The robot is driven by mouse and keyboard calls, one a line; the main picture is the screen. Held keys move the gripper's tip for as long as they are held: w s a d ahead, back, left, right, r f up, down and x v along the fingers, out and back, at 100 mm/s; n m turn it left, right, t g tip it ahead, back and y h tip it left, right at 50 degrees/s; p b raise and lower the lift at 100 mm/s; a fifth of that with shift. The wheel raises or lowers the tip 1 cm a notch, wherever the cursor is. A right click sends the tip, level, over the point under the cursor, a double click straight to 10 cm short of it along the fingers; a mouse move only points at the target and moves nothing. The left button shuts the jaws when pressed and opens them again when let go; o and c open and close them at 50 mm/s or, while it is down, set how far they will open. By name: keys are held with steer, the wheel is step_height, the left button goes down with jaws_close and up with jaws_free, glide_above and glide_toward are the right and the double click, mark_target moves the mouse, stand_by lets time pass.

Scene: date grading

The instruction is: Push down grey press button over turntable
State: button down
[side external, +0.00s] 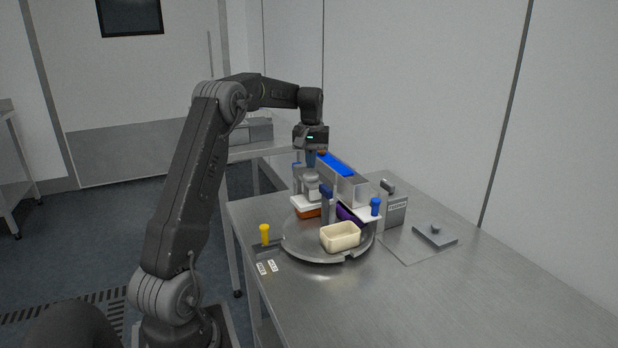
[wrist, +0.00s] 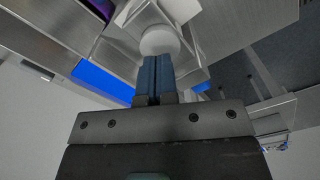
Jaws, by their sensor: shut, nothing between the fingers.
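The grey press button (wrist: 160,40) shows in the wrist view as a pale round cap directly beyond my fingertips. In the side external view, the grey press assembly (side external: 311,187) stands over the back of the round metal turntable (side external: 298,246). My gripper (side external: 311,162) points down just above it, with its blue fingers together and empty. In the wrist view, the tips of my gripper (wrist: 155,60) overlap the near edge of the cap; I cannot tell whether they touch it. The button is partly hidden by my fingers.
A cream tray (side external: 341,237) sits at the turntable's front. A metal chute with a blue strip (side external: 334,163) stands close right of my gripper. A yellow knob (side external: 264,232) and a blue knob (side external: 376,205) flank the turntable. The steel table's front right (side external: 440,300) is clear.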

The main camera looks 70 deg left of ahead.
mark_target(311, 175)
steer(key=shift+f, duration=1.85)
stand_by(0.6)
steer(key=shift+r, duration=3.65)
